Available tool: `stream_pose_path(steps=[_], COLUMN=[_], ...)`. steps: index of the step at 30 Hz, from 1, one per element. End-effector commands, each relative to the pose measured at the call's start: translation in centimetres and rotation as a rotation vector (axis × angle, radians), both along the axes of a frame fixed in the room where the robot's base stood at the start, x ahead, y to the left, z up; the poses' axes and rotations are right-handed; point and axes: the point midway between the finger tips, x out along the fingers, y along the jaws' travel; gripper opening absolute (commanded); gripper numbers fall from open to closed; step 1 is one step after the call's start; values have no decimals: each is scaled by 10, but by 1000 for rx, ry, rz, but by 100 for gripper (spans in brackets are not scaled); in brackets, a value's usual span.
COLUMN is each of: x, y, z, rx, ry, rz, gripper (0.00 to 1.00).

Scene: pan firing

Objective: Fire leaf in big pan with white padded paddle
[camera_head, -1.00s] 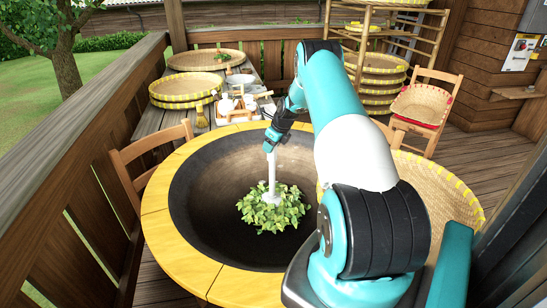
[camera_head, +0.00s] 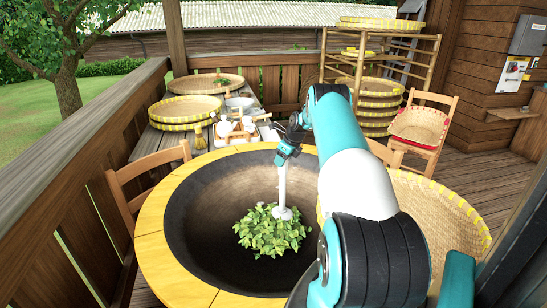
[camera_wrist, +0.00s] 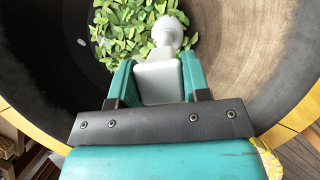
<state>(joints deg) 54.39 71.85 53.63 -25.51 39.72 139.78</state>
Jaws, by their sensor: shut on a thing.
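My gripper (camera_head: 288,149) is shut on the handle of the white padded paddle (camera_head: 282,190) above the big pan (camera_head: 200,205). The paddle points down, and its padded end touches or sits just at the far right edge of the green leaf pile (camera_head: 270,235). The leaves lie heaped in the dark bowl of the pan. In the wrist view, the teal fingers (camera_wrist: 158,82) clasp the paddle's grey-white block. The rounded paddle end (camera_wrist: 168,32) is beside the leaves (camera_wrist: 125,28), and part of the paddle's end is hidden behind its handle.
A yellow rim (camera_head: 165,265) rings the pan. Wooden chairs (camera_head: 150,175) stand at left and back right. A side table holds woven trays (camera_head: 185,108) and a wooden caddy (camera_head: 238,132). A large basket (camera_head: 440,215) is at right; a tray rack (camera_head: 375,90) stands behind.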

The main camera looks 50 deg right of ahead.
Motion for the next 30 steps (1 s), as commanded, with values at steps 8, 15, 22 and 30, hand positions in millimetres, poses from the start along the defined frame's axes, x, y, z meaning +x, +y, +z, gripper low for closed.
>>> stream_pose_path(steps=[8, 15, 22, 30], x=[-30, -55, -79, -95], y=[23, 44, 64, 77], z=[7, 5, 5, 22], rx=[1, 2, -1, -4], ry=[0, 0, 0, -3], rz=[-1, -1, -1, -1], gripper=[0, 0, 0, 0])
